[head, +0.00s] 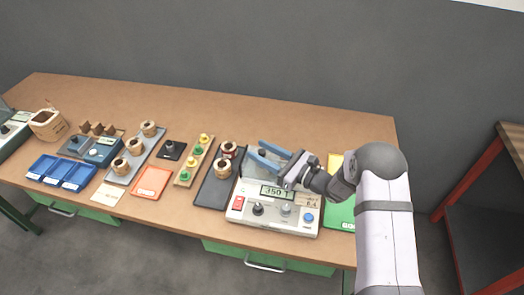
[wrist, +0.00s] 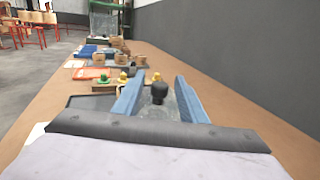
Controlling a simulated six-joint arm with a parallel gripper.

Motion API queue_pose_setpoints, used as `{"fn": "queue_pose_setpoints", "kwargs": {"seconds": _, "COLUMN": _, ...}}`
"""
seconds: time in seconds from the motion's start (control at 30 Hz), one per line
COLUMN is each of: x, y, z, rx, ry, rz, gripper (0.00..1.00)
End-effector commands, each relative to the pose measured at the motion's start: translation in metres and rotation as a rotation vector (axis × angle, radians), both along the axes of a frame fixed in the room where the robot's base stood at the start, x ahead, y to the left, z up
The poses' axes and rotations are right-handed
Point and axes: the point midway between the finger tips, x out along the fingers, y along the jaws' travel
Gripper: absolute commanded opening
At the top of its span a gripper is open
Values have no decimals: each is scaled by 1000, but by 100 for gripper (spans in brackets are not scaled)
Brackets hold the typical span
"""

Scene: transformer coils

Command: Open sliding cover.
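A light grey tester (head: 245,196) with a lit display and knobs stands at the table's front, right of centre. In the wrist view, a black knob (wrist: 159,93) stands on a greyish, see-through-looking panel (wrist: 168,112), which seems to be the sliding cover. My gripper (head: 257,151) is open over the rear of the tester. Its two blue fingers also show in the wrist view (wrist: 159,77), one on each side of the knob, with gaps between. I cannot tell how far the cover is slid; the fingers and wrist hide part of it in the head view.
A dark tray (head: 207,193) with copper coils lies left of the tester. A board (head: 181,181) with green and yellow posts, an orange tray (head: 152,181) and blue bins (head: 43,167) lie further left. A green mat (head: 341,213) is at right. The table's back strip is clear.

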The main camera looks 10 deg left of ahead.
Motion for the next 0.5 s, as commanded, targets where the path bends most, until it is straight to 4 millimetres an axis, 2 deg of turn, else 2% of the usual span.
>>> {"fn": "queue_pose_setpoints", "kwargs": {"seconds": 0.13, "x": 0, "y": 0, "z": 0, "rx": 0, "ry": 0, "rz": 0, "gripper": 36}}
{"fn": "queue_pose_setpoints", "kwargs": {"seconds": 0.2, "x": 0, "y": 0, "z": 0, "rx": 0, "ry": 0, "rz": 0, "gripper": 19}}
{"fn": "queue_pose_setpoints", "kwargs": {"seconds": 0.3, "x": 0, "y": 0, "z": 0, "rx": 0, "ry": 0, "rz": 0, "gripper": 0}}
{"fn": "queue_pose_setpoints", "kwargs": {"seconds": 0.5, "x": 1, "y": -5, "z": 0, "rx": 0, "ry": -1, "rz": -1, "gripper": 0}}
